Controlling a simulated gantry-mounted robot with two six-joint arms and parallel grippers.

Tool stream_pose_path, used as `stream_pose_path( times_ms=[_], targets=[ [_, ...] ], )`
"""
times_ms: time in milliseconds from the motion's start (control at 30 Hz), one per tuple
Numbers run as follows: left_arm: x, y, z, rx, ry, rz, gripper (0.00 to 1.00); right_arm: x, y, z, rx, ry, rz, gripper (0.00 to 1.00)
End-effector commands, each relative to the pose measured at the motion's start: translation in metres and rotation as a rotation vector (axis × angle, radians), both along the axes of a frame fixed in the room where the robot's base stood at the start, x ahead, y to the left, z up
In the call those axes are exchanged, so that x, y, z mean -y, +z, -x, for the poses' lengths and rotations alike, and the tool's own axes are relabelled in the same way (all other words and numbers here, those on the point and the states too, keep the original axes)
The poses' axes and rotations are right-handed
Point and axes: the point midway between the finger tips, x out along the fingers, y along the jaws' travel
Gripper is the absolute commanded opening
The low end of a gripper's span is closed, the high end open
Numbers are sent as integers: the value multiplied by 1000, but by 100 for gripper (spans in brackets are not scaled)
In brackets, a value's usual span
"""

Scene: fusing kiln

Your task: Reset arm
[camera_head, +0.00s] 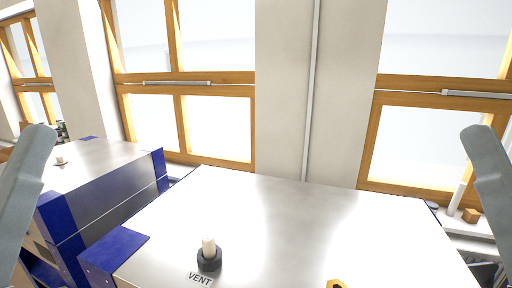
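The kiln (290,225) is a box with a pale, shiny metal top and blue corner panels, seen from above in the lower middle. A dark vent collar with a pale plug (208,256) stands on its top near the front, beside a label reading "VENT". Grey links of my arms show at the left and right picture edges. Neither gripper shows in this view, so what they hold is hidden.
A second blue and metal kiln (112,205) stands at the left. A small yellow-orange item (336,284) is cut off at the bottom edge. A small wooden block (470,215) lies on the right sill. Windows line the back wall. The kiln top is mostly clear.

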Motion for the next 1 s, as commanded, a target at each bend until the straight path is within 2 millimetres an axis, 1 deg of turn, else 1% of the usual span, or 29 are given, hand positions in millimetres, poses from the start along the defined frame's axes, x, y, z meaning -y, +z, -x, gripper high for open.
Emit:
stream_pose_path(
  times_ms=[33,67,100,167,200,267,300,367,400,500,533,600,700,800,1000],
  targets=[
    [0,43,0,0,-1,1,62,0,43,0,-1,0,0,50],
    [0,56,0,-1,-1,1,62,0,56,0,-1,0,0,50],
    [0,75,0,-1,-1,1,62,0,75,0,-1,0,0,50],
    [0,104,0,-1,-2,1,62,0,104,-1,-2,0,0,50],
    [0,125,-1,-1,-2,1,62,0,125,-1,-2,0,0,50],
    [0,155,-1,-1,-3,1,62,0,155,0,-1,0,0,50],
    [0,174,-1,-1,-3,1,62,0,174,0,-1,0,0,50],
    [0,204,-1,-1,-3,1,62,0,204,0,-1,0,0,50],
    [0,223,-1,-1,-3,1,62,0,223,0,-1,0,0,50],
    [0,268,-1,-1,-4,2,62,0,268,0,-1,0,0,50],
    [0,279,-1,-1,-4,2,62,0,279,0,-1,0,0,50],
    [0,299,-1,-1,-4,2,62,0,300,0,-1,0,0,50],
    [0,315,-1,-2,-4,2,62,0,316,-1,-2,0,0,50],
    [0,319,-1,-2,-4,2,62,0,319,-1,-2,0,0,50],
    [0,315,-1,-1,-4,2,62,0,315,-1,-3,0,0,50]
  ],
)
